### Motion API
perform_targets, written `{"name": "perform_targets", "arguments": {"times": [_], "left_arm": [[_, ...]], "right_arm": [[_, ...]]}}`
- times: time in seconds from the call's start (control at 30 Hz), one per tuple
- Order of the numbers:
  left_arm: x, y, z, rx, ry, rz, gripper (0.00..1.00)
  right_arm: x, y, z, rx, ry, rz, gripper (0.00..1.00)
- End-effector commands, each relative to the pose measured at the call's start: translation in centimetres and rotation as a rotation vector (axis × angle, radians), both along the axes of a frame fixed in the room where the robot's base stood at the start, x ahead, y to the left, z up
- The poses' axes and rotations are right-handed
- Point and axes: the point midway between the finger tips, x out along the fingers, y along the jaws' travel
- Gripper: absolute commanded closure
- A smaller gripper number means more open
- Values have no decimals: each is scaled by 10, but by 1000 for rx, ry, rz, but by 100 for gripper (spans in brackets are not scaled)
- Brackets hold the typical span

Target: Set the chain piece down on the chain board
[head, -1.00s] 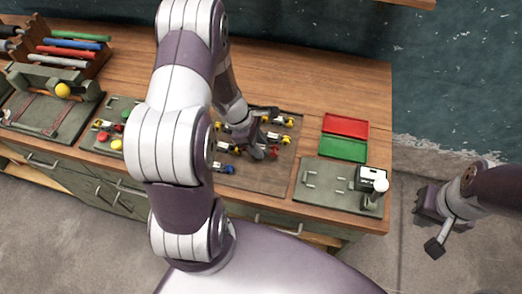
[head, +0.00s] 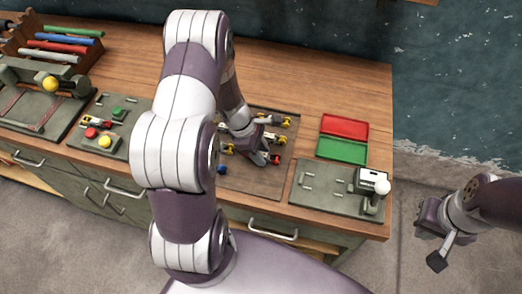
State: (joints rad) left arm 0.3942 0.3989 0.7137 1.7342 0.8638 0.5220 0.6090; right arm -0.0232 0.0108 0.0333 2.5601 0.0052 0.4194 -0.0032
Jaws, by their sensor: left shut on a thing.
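The brown board (head: 252,186) in the middle of the bench carries several small chain pieces with coloured ends; I take it for the chain board. A yellow-ended piece (head: 284,121) lies near its back edge. My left gripper (head: 262,157) reaches down low over the board's middle. It is shut on a small chain piece with a red end (head: 275,158), mostly hidden by the fingers. I cannot tell whether this piece touches the board. My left arm hides the board's left part. My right gripper (head: 432,244) is open and empty, off the bench's right end.
A red tray (head: 344,125) and a green tray (head: 342,149) lie right of the board. A grey-green fixture plate (head: 330,198) is at the front right. A plate with coloured buttons (head: 104,142) and a rack of coloured rods (head: 64,44) are at left. The back right is clear.

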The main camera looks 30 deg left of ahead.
Motion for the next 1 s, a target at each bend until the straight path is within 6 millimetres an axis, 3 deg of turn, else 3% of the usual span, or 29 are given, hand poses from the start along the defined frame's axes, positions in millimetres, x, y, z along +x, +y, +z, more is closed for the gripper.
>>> {"name": "perform_targets", "arguments": {"times": [0.1, 0.13, 0.2, 0.23, 0.57, 1.0], "left_arm": [[0, 0, 1, 0, 0, -1, 100], [0, 0, 1, 0, 0, -1, 61], [0, 0, 1, 0, 0, -1, 38], [0, 0, 1, 0, 0, -1, 34], [0, 2, 7, 2, -2, -1, 34], [-10, 42, 102, 2, -3, 2, 34]], "right_arm": [[0, 0, 1, 0, 0, 0, 100], [0, 0, 1, 0, 0, 0, 100], [0, 0, 1, 0, 0, 0, 100], [0, 0, 1, 0, 0, 0, 100], [0, 0, 1, 0, 0, 0, 100], [0, 0, 0, 0, 0, 0, 100]]}}
